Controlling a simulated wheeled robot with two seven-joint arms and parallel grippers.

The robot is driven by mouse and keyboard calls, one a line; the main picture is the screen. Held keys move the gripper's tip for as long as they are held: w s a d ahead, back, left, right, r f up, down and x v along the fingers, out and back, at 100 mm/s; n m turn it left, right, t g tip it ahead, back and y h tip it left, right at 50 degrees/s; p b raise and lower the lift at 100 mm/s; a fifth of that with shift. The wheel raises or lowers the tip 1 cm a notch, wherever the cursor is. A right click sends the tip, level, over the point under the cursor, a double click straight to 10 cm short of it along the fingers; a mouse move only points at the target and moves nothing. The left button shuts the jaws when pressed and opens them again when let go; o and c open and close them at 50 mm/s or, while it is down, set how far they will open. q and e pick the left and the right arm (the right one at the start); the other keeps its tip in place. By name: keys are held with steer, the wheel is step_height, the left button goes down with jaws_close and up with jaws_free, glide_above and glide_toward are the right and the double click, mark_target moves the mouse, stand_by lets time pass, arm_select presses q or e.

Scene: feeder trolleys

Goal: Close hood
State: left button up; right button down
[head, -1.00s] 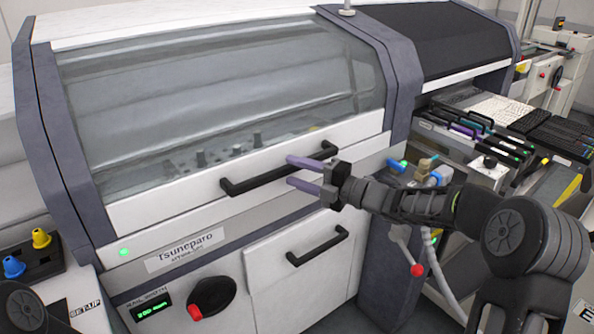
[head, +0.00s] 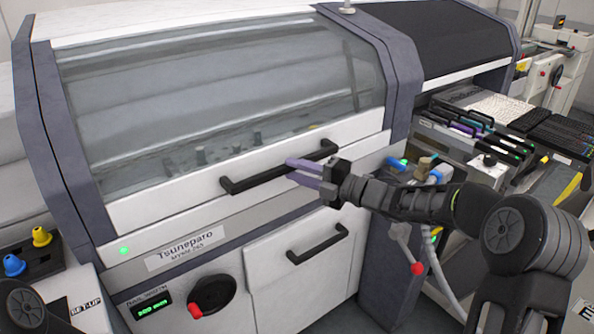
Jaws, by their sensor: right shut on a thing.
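The hood (head: 230,92) of the white machine has a clear grey window and a white lower frame. It looks down, its lower edge lying along the front panel (head: 255,218). A black bar handle (head: 262,179) runs along the hood's front edge. My right gripper (head: 296,170) reaches in from the right with its purple fingers close together at the right part of this handle. It is shut on the handle, and its fingers hide part of the bar. My left gripper is out of view; only a dark part of my left arm shows at the bottom left.
Below the hood are a drawer with its own black handle (head: 317,243), a red and black knob (head: 212,296) and a green display (head: 153,309). A red-tipped lever (head: 417,269) and hoses hang under my right arm. Feeder trays (head: 480,125) stand at the right.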

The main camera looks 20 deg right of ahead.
stand_by(0.9)
steer(key=s+d+r+g+h+p, duration=0.1)
steer(key=s+r+p, duration=0.2)
steer(key=r+p, duration=0.5)
steer(key=shift+s+d+m, duration=0.25)
steer(key=shift+s+m, duration=0.05)
steer(key=shift+s, duration=0.05)
steer(key=shift+f, duration=0.1)
steer(key=c, duration=1.2)
jaws_free()
steer(key=b+v, duration=0.1)
steer(key=v, duration=0.6)
steer(key=shift+s+d, duration=0.25)
steer(key=shift+d, duration=0.1)
